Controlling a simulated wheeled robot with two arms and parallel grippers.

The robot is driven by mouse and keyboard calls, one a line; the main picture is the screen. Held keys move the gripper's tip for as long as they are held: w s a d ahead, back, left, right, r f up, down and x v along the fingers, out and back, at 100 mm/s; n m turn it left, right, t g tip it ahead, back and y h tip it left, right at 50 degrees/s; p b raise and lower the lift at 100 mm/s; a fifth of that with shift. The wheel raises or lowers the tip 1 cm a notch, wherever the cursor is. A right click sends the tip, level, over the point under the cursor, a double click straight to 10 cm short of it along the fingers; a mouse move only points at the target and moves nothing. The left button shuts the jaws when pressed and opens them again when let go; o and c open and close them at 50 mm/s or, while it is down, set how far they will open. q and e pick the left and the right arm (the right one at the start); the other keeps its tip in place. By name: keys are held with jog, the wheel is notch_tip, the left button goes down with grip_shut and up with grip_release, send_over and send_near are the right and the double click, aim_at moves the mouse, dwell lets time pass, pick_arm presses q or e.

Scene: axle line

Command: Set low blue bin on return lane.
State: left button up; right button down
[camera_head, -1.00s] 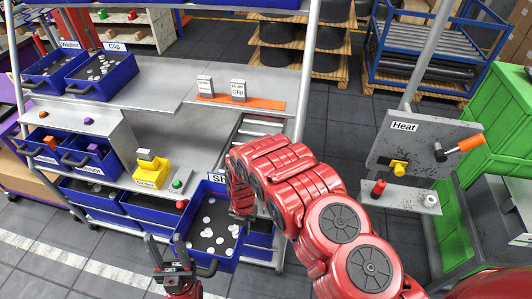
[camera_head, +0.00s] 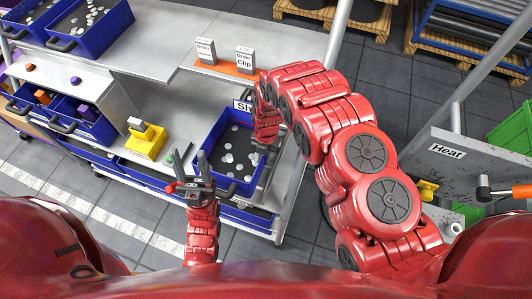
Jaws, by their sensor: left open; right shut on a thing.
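A low blue bin (camera_head: 238,185) with white discs on its dark floor and a partly hidden "Sh" label sits at the right end of the rack. My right gripper (camera_head: 264,142) is shut at the bin's right side; its fingertips are mostly hidden by my red arm. My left gripper (camera_head: 196,172) is open and empty, its fingers pointing up beside the bin's near left corner. I cannot tell whether it touches the bin. The return lane cannot be clearly identified; my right arm covers part of the rack's right end.
A yellow block-like fixture (camera_head: 147,141) stands left of the bin. Order cards stand on an orange strip (camera_head: 226,69) above. Other blue bins (camera_head: 101,37) fill the left shelves. The Heat panel (camera_head: 462,157) is close to my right arm. Grey floor is open behind the rack.

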jog(key=shift+r, duration=0.1)
jog(key=w+f+b, duration=0.1)
jog(key=w+d+f+b, duration=0.1)
jog(key=w+f+b, duration=0.3)
jog(key=shift+d+f, duration=0.1)
jog(key=shift+d, duration=0.15)
jog(key=shift+w+d+f+b, duration=0.3)
jog(key=shift+w+b, duration=0.25)
jog(key=shift+b, duration=0.35)
jog(key=shift+f+b, duration=0.3)
jog(key=shift+f, duration=0.25)
jog(key=c, duration=1)
grip_release()
jog(key=shift+o, duration=0.3)
jog(key=shift+a, duration=0.1)
jog(key=shift+s, duration=0.1)
